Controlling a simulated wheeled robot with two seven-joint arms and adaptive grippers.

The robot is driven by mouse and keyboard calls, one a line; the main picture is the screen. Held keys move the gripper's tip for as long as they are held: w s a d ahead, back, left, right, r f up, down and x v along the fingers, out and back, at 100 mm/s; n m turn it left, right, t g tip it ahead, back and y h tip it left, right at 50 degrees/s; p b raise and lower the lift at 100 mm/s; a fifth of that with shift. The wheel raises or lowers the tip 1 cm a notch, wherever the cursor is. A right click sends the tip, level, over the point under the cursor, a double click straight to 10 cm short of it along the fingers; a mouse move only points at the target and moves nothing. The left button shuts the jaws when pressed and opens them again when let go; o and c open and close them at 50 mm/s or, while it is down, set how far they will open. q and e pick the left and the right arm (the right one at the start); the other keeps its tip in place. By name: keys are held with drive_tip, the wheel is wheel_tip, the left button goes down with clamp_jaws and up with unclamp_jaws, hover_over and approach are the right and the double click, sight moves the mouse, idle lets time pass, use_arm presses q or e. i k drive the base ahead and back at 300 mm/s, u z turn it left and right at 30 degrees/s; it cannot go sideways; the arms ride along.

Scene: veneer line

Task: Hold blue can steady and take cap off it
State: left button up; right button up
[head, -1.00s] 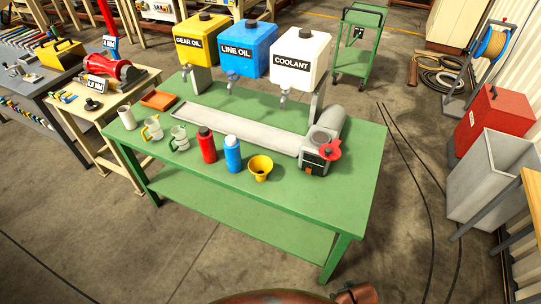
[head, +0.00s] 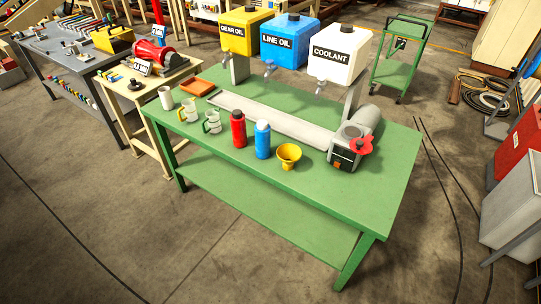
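The blue can (head: 262,140) stands upright on the green table near its front edge. A pale cap (head: 263,125) sits on its top. A red can (head: 239,130) with a dark top stands just left of it, a small gap apart. Neither of my grippers shows in the head view, and nothing touches the blue can.
A yellow funnel cup (head: 288,156) stands right of the blue can, and a grey machine with a red knob (head: 360,146) beyond it. Two mugs (head: 212,122) (head: 188,110) and a grey cup (head: 166,98) stand left. A long tray (head: 270,121) lies behind. The table's right end (head: 385,185) is clear.

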sight(263, 138)
drive_tip(key=z, duration=1.25)
drive_tip(key=i, duration=1.25)
drive_tip(key=u, duration=0.8)
